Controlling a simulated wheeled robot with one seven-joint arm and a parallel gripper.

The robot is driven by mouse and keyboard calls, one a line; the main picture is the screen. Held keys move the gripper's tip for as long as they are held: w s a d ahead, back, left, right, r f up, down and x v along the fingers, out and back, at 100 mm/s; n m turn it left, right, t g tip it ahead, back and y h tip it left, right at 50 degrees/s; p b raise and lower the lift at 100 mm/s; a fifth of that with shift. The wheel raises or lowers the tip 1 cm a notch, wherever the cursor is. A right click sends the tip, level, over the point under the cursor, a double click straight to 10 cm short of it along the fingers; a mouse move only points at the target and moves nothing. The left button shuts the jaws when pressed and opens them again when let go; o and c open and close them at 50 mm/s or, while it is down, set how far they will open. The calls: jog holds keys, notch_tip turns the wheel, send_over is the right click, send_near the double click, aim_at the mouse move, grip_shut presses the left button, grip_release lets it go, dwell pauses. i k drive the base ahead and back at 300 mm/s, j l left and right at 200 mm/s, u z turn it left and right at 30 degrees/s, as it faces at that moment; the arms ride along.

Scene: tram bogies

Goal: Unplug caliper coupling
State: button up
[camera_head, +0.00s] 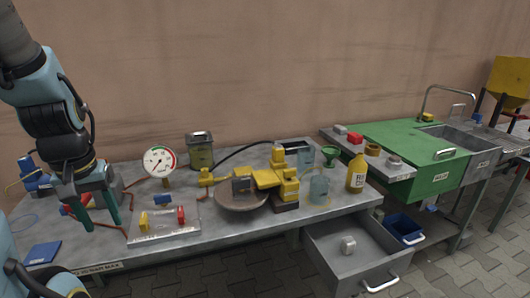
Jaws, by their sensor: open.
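A yellow caliper (266,179) sits over a round grey disc (238,200) in the middle of the workbench. Yellow fittings (206,177) stick out at its left end, and a yellow block (286,185) stands at its right. Which fitting is the coupling, I cannot tell at this size. My gripper (101,222) is at the left of the bench, pointing down, its green fingers apart and empty. It is well left of the caliper, and part of the bench behind it is hidden.
A pressure gauge (159,160), a plate with red and yellow valves (163,222) and the lidded can (201,152) stand between my gripper and caliper. Bottles (356,174) stand right. An open drawer (357,262) juts out in front. A green sink unit (425,150) is farther right.

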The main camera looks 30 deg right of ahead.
aim_at(277, 151)
jog(key=l+u, duration=0.15)
jog(key=l, duration=0.3)
jog(key=k+l+u, duration=0.2)
jog(key=l, duration=0.25)
jog(key=l+u, duration=0.15)
jog(key=l, duration=0.35)
jog(key=k+l+u, duration=0.15)
jog(key=l, duration=0.25)
jog(key=k+l+u, duration=0.15)
jog(key=l, duration=0.3)
jog(key=k+l+u, duration=0.2)
jog(key=l, duration=0.2)
jog(key=i, duration=0.1)
